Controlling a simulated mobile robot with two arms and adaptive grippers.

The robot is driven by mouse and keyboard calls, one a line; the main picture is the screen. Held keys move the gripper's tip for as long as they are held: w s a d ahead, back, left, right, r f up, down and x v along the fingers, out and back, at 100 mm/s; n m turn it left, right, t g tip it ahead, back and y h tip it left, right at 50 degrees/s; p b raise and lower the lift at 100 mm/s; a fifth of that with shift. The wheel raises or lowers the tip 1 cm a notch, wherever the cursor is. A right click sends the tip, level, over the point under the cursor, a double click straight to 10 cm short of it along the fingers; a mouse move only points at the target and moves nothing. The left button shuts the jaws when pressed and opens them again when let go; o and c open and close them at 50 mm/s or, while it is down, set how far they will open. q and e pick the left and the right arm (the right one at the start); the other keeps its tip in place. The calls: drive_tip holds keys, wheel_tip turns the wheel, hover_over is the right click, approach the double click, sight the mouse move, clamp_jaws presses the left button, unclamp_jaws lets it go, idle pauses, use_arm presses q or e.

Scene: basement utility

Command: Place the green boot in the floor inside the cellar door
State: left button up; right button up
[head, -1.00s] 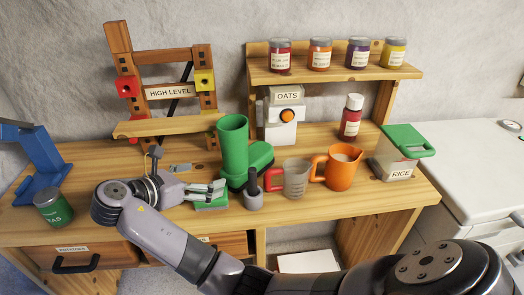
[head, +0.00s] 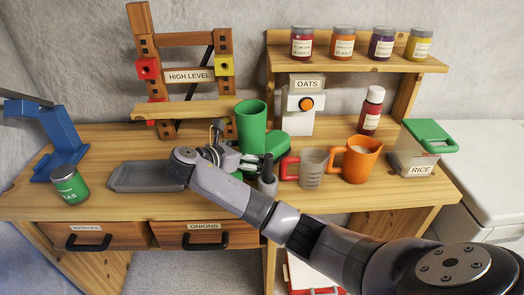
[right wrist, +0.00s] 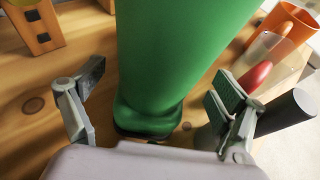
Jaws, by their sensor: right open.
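The green boot (head: 251,122) stands upright on the wooden workbench (head: 130,208), its toe pointing right. My right gripper (head: 236,158) is at the boot's near left side, with its fingers partly hidden by my wrist. In the right wrist view the boot (right wrist: 180,50) fills the middle. The open fingers of the gripper (right wrist: 160,85) are spread to either side of it, and I cannot tell whether either touches it. My left gripper and the cellar door are not in view.
A small grey object (head: 268,181), a clear measuring cup (head: 313,170) and an orange jug (head: 361,160) stand close right of the boot. A rack (head: 190,60) and jar shelf (head: 360,63) stand behind.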

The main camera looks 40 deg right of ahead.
drive_tip(key=x, duration=0.4)
drive_tip(key=shift+w, duration=0.2)
drive_tip(key=shift+c, duration=0.4)
drive_tip(key=c, duration=1.9)
drive_tip(key=shift+r, duration=0.1)
